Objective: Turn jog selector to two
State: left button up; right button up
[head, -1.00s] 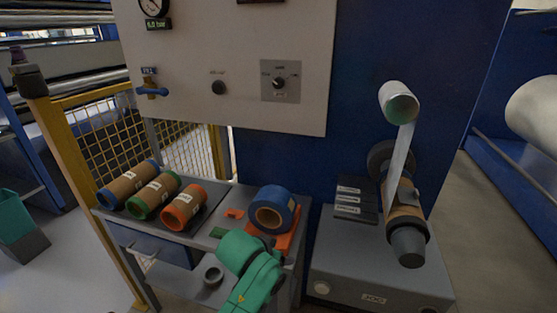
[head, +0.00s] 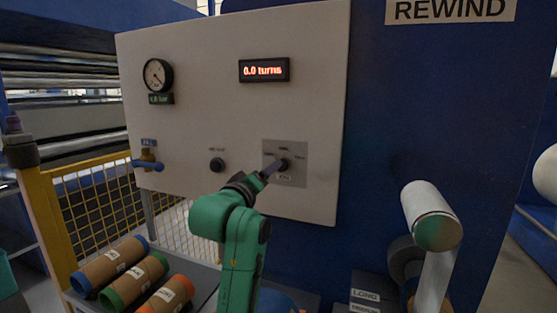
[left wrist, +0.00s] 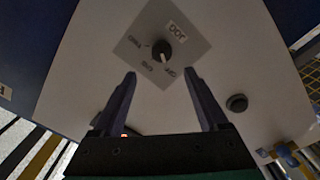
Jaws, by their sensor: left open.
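The jog selector (left wrist: 161,50) is a black round knob on a grey square plate (left wrist: 190,35) with position labels around it. The plate also shows in the head view (head: 297,176), on the white panel. My left gripper (left wrist: 159,73) is open and empty in the left wrist view, its fingers pointing at the plate, with the knob just beyond and between the tips. In the head view my left gripper (head: 270,172) reaches the knob's left side and partly covers it. I cannot tell whether the fingers touch the knob. My right gripper is not in view.
The white panel (head: 200,110) also carries a gauge (head: 158,74), a display (head: 264,70) reading 0.0 turns, a black button (head: 217,164) and a blue-handled valve (head: 148,164). Labelled rolls (head: 110,266) lie below left. A white roller (head: 432,214) juts out at right.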

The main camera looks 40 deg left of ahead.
pick_arm(q)
jog(key=p+x, duration=0.1)
jog(key=x, duration=0.7)
jog(key=shift+w+f+p, duration=0.2)
jog(key=shift+w+p, duration=0.05)
jog(key=shift+p, duration=0.1)
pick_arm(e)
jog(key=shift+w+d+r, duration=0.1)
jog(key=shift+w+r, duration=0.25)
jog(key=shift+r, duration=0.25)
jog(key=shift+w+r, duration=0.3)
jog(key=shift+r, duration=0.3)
pick_arm(q)
jog(key=shift+a, duration=0.1)
jog(key=shift+w, duration=0.1)
grip_shut()
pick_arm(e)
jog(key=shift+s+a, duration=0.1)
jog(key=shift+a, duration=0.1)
